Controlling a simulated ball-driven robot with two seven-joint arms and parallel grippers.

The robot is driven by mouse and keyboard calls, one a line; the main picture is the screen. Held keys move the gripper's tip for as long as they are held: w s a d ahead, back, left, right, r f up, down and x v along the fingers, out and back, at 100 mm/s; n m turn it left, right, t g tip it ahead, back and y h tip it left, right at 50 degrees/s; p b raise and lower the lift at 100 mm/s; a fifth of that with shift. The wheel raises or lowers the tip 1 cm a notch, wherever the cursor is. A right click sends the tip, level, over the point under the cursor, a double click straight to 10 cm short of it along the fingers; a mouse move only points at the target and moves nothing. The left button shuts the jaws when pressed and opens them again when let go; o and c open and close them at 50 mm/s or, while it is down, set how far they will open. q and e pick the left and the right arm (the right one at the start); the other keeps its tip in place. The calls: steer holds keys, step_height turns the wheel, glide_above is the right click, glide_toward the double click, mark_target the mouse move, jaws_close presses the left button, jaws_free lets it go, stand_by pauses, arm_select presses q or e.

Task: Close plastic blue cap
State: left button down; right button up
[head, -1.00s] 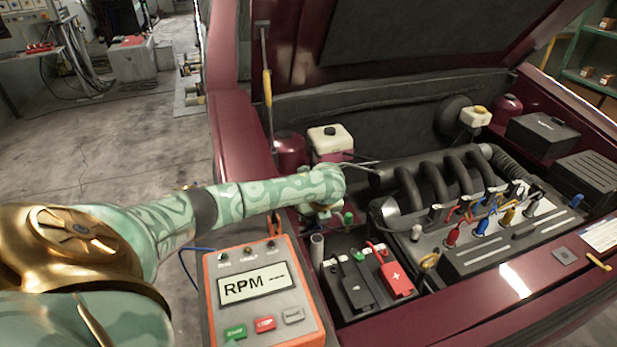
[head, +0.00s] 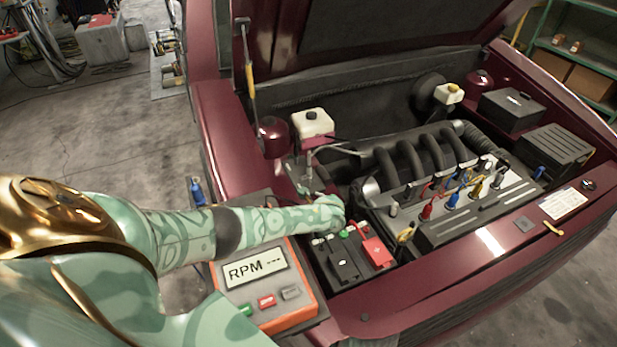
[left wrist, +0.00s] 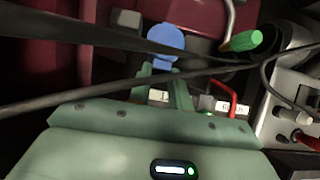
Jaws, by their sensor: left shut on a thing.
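The blue cap (left wrist: 165,42) shows in the left wrist view as a round blue disc with a small tab below it, over the engine bay. My left gripper (left wrist: 163,72) has its two green fingers just below the disc, shut at the tab. A dark hose or rod crosses in front, so the exact contact is partly hidden. In the head view my left arm reaches over the battery side of the engine bay, and its wrist hides the gripper and the cap. My right gripper is in neither view.
The battery (head: 341,262) with its red terminal cover (head: 377,252) lies close below my wrist. The RPM meter (head: 258,268) is under my forearm. A white reservoir (head: 312,123) stands behind, and the engine pipes (head: 412,158) are to the right. A green-handled item (left wrist: 243,41) is right of the cap.

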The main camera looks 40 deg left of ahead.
arm_select(q)
steer(key=shift+s+d+f, duration=0.2)
steer(key=shift+d+f, duration=0.1)
steer(key=shift+f, duration=0.3)
steer(key=shift+s+d+f, duration=0.15)
steer(key=shift+d+f, duration=0.1)
steer(key=shift+f, duration=0.45)
steer(key=c, duration=1.3)
jaws_free()
steer(key=shift+a, duration=0.1)
steer(key=shift+r, duration=0.3)
steer(key=p+v, duration=0.9)
steer(key=v, duration=0.7)
steer(key=shift+f+p, duration=0.1)
steer(key=shift+p, duration=0.2)
